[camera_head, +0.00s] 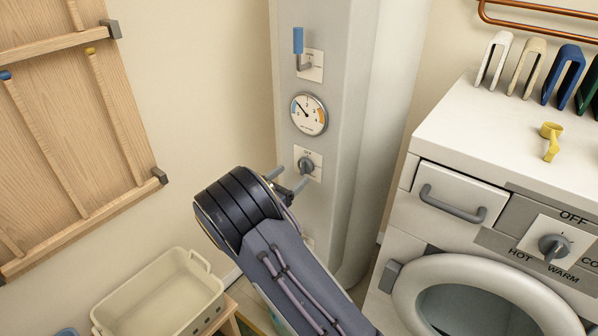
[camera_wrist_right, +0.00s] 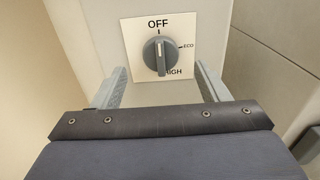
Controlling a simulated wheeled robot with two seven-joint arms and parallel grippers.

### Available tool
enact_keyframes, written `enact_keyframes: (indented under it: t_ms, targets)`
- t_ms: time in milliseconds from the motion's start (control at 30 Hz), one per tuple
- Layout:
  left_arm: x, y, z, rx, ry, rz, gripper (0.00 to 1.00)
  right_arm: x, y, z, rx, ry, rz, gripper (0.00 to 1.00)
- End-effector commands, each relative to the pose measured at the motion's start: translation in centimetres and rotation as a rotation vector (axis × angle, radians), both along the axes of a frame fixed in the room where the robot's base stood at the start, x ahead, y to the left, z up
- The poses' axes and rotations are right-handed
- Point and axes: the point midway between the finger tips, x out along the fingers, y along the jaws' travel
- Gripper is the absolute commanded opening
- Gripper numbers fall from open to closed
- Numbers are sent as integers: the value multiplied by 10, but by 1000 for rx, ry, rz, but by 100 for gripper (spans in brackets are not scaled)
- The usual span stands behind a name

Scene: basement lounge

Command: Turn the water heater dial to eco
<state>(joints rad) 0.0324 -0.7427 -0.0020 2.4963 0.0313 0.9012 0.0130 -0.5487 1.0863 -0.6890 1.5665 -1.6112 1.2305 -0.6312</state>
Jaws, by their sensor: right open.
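The water heater dial (camera_head: 307,164) is a round grey knob on a white plate, low on the pale heater column. In the right wrist view, the dial (camera_wrist_right: 158,55) shows OFF above it, ECO at its right and HIGH at lower right. Its raised bar stands nearly upright, with a light mark at the upper end toward OFF. My right gripper (camera_head: 288,180) is open just in front of the dial. In the wrist view its fingers (camera_wrist_right: 160,83) are spread left and right of the knob, slightly below it, with no contact visible. My left gripper is out of view.
Above the dial are a round gauge (camera_head: 309,114) and a blue-handled lever (camera_head: 298,42). A washer (camera_head: 470,170) with its own dial (camera_head: 553,246) stands at right. A cream basket (camera_head: 160,300) is at lower left, below a wooden rack (camera_head: 60,130).

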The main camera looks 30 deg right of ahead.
Motion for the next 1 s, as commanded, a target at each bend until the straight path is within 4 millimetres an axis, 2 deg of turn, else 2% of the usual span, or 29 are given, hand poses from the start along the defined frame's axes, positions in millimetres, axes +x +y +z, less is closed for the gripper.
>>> enact_keyframes:
  t_ms: [100,300,667,1000]
  targets:
    - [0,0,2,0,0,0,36,7,-20,0,2,-1,-3,68]
    - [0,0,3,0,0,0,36,17,-42,0,3,-1,-2,68]
    - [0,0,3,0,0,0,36,19,-47,-1,4,1,-1,68]
    - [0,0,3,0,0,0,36,19,-47,-1,4,0,-1,24]
